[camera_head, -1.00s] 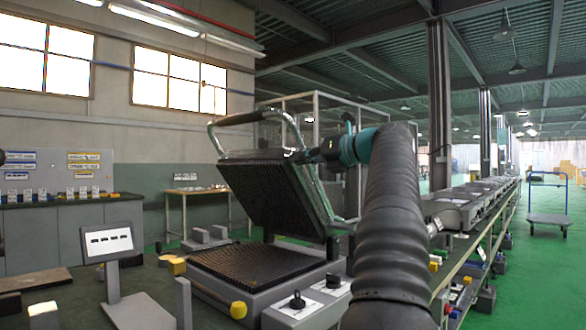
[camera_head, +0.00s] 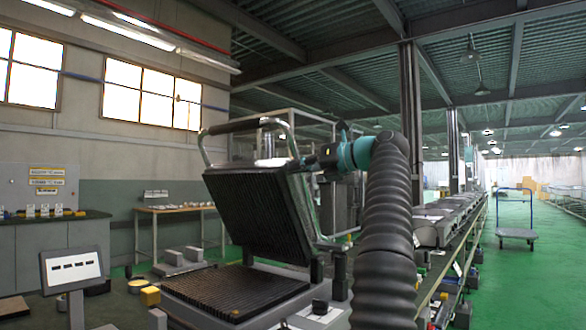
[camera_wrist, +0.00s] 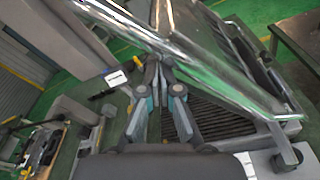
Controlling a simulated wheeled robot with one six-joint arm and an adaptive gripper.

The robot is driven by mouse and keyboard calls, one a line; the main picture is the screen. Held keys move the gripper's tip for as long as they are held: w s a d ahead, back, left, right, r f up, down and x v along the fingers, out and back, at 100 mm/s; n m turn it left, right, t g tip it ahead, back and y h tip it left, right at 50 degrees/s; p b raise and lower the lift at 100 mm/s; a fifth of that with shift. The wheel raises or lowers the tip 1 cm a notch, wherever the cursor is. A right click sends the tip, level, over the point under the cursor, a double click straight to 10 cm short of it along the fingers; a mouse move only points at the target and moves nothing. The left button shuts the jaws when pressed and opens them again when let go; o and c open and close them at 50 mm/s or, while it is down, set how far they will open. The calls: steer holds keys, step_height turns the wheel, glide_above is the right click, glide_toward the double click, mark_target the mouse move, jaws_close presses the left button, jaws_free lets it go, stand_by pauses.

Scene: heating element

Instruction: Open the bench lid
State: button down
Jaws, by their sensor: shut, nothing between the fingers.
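The bench lid (camera_head: 255,215) is a dark ribbed plate with a curved metal handle (camera_head: 288,133) and a black grip (camera_head: 240,127). It stands raised, tilted steeply above the ribbed lower plate (camera_head: 225,287), with a wide gap at the front. My gripper (camera_head: 306,161) is at the lid's upper right edge, beside the handle's side bar. In the wrist view my gripper's fingers (camera_wrist: 162,68) are together and empty, close to the shiny handle bar (camera_wrist: 215,70). I cannot tell whether they touch it. The lower plate's dark ribs (camera_wrist: 212,118) show beyond the fingers.
A work table (camera_head: 175,212) stands behind. A conveyor line (camera_head: 450,235) runs back on the right, with a trolley (camera_head: 516,234) on open green floor beyond.

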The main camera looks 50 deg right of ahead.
steer(key=shift+d+f, duration=0.1)
steer(key=shift+d, duration=0.15)
steer(key=shift+s+a+f, duration=0.1)
